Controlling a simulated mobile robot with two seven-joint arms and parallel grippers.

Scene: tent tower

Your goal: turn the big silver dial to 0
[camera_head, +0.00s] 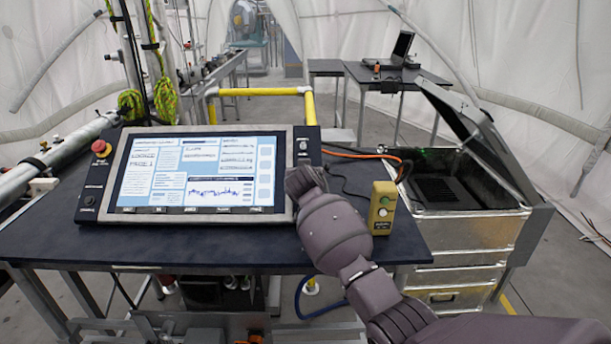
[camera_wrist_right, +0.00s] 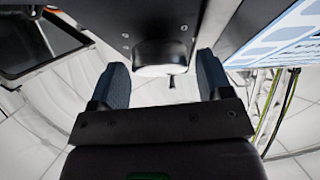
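The control console (camera_head: 110,190) lies on the dark table with its wide screen (camera_head: 195,175) lit. My right gripper (camera_head: 301,178) is at the right side strip of the console and covers part of it. In the right wrist view, a pale silver rounded knob (camera_wrist_right: 160,58), apparently the big dial, sits on the black panel (camera_wrist_right: 120,30). The two fingers of my right gripper (camera_wrist_right: 163,75) stand on either side of it, with narrow gaps visible. The dial's markings and setting cannot be read, and the head view hides it. My left gripper is not in view.
A yellow button box (camera_head: 382,208) stands right of my right arm. A red emergency button (camera_head: 101,148) is at the console's upper left. An open metal case (camera_head: 460,235) stands right of the table (camera_head: 200,250). Orange and black cables (camera_head: 355,154) run behind.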

